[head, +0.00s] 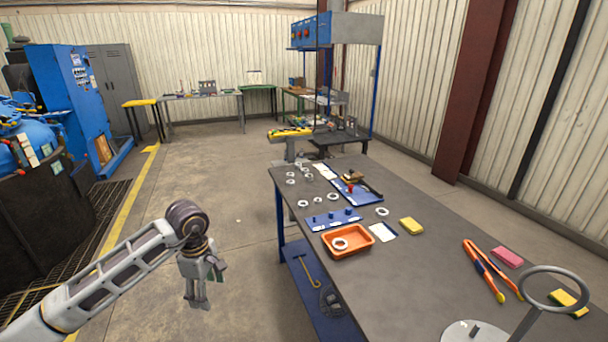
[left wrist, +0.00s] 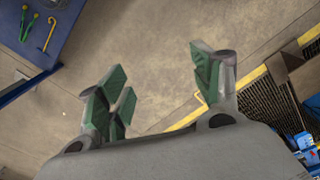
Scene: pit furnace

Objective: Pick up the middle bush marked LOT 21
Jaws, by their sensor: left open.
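Several pale ring-shaped bushes lie on the dark workbench (head: 450,262) in the head view. One row of three has a left ring (head: 303,203), a middle ring (head: 318,199) and a right ring (head: 333,197). No LOT 21 marking can be read at this size. My left gripper (head: 197,304) hangs fingers down over the floor, left of the bench and apart from every ring. In the left wrist view the left gripper (left wrist: 160,85) is open and empty, its green pads wide apart over bare floor. My right gripper is not in view.
An orange tray (head: 357,252) holding a ring, a blue pegged plate (head: 322,222), a yellow block (head: 411,226) and orange-handled tongs (head: 482,270) are on the bench. A blue lower shelf (head: 309,290) sits under it. The floor between my left arm and the bench is clear.

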